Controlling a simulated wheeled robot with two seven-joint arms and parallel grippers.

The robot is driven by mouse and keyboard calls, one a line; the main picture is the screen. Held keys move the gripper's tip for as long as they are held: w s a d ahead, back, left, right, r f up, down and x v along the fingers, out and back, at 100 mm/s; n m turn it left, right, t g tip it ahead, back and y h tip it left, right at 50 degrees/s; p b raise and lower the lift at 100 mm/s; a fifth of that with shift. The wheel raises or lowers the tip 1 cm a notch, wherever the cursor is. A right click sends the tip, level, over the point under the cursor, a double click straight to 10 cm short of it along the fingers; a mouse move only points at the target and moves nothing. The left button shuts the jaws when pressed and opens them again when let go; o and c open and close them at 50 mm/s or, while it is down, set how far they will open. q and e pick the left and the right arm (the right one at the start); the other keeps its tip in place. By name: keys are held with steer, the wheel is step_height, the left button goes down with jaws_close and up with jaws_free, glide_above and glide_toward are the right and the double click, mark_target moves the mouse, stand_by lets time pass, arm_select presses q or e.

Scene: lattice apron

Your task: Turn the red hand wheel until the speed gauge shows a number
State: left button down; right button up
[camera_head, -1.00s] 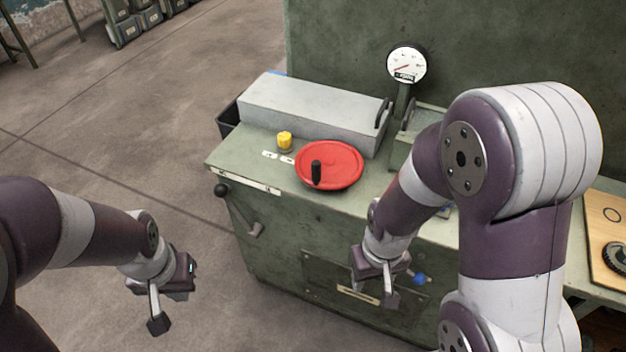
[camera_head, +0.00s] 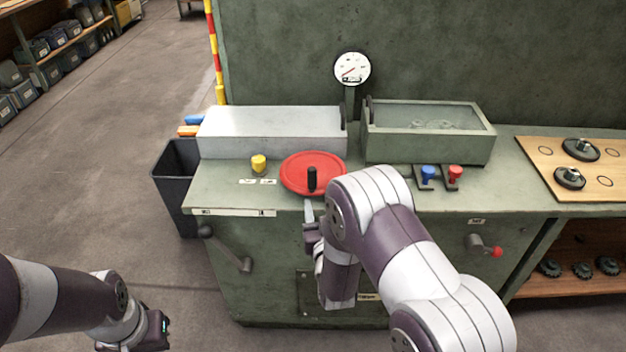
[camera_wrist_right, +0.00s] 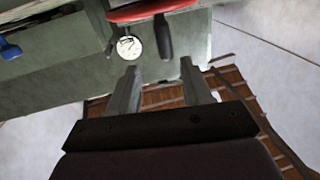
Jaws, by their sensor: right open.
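The red hand wheel (camera_head: 297,166) lies flat on the green machine top, its black upright handle (camera_head: 312,180) at the near edge. The speed gauge (camera_head: 352,68) is a round white dial on a post behind it; its red needle points lower left, and its small lettering is unreadable. My right gripper (camera_head: 309,211) is just in front of the handle, partly hidden by its arm. In the right wrist view, its two fingers are apart and empty, with the handle (camera_wrist_right: 162,36) ahead of them. My left gripper (camera_head: 150,338) is low at the left, its fingers cut off.
A yellow knob (camera_head: 258,163) stands left of the wheel, and a grey cover (camera_head: 270,134) behind it. Blue (camera_head: 428,173) and red (camera_head: 454,174) levers stand to the right. A dark bin (camera_head: 178,185) is beside the machine. A crank handle (camera_head: 228,250) sticks out in front.

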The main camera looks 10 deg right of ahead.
mark_target(313, 181)
steer(key=w, duration=1.1)
steer(key=shift+d, duration=0.4)
jaws_close()
